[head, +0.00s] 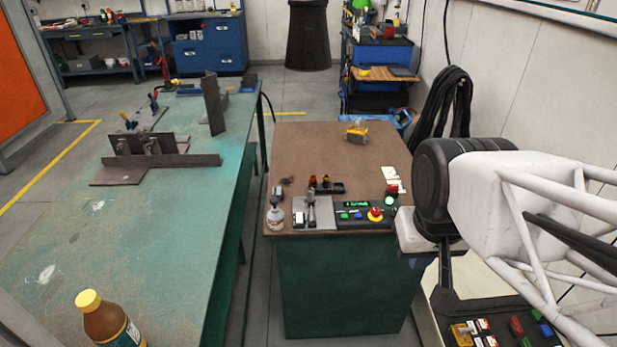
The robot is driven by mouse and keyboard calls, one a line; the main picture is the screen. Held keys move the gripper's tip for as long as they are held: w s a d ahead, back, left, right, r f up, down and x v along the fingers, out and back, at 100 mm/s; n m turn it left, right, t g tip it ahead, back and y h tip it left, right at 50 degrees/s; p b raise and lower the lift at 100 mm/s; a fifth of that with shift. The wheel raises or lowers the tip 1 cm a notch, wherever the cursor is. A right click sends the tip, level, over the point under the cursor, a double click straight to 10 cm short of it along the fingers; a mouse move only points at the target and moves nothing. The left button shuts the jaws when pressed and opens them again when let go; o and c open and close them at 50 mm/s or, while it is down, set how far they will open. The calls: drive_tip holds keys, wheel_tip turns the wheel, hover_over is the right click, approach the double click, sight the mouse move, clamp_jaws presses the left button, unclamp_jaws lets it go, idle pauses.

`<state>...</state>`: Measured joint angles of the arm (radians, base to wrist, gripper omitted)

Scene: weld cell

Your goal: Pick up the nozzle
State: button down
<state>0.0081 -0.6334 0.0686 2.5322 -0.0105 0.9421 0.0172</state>
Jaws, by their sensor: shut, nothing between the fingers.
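Small dark red and brass-coloured pieces (326,181) stand in a low black holder (329,189) on the brown-topped bench. They are too small in the head view to tell which one is the nozzle. My gripper (420,262) hangs at the bench's right front edge, right of the control panel and well apart from the holder. It is shut and empty. Its fingertips are small and partly hidden under the pale hand.
The bench top (300,140) is mostly clear at the back. A green table (150,240) lies left, with a brown bottle (108,322).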

drive_tip(key=c, duration=1.8)
unclamp_jaws()
drive_tip(key=o, duration=1)
drive_tip(key=shift+w, duration=0.1)
drive_tip(key=w+a+f+m+g+y, duration=0.1)
drive_tip(key=w+a+f+m+y, duration=0.25)
drive_tip(key=w, duration=0.55)
drive_tip(key=w+a+f+m+y, duration=0.2)
drive_tip(key=w+m, duration=0.2)
drive_tip(key=w, duration=0.4)
drive_tip(key=w+a+f+m+g+y, duration=0.1)
drive_tip(key=w+a+f+m+y, duration=0.25)
drive_tip(key=w, duration=0.55)
drive_tip(key=w+f+m+t+y, duration=0.1)
drive_tip(key=w+f+m+t, duration=0.1)
drive_tip(key=w+f+m, duration=0.2)
drive_tip(key=w+d+f+m+t+y, duration=0.1)
drive_tip(key=w+f+m, duration=0.3)
drive_tip(key=w+f, duration=0.3)
drive_tip(key=w+d+f+m+t+y, duration=0.1)
drive_tip(key=w+f+m, duration=0.3)
drive_tip(key=w, duration=0.6)
drive_tip(key=shift+w+d+f+t, duration=0.1)
drive_tip(key=shift+w+f+t, duration=0.1)
drive_tip(key=shift+f+t, duration=0.25)
drive_tip(key=shift+w+d+f+t, duration=0.1)
drive_tip(key=shift+w+f+t, duration=0.1)
drive_tip(key=shift+f+t, duration=0.2)
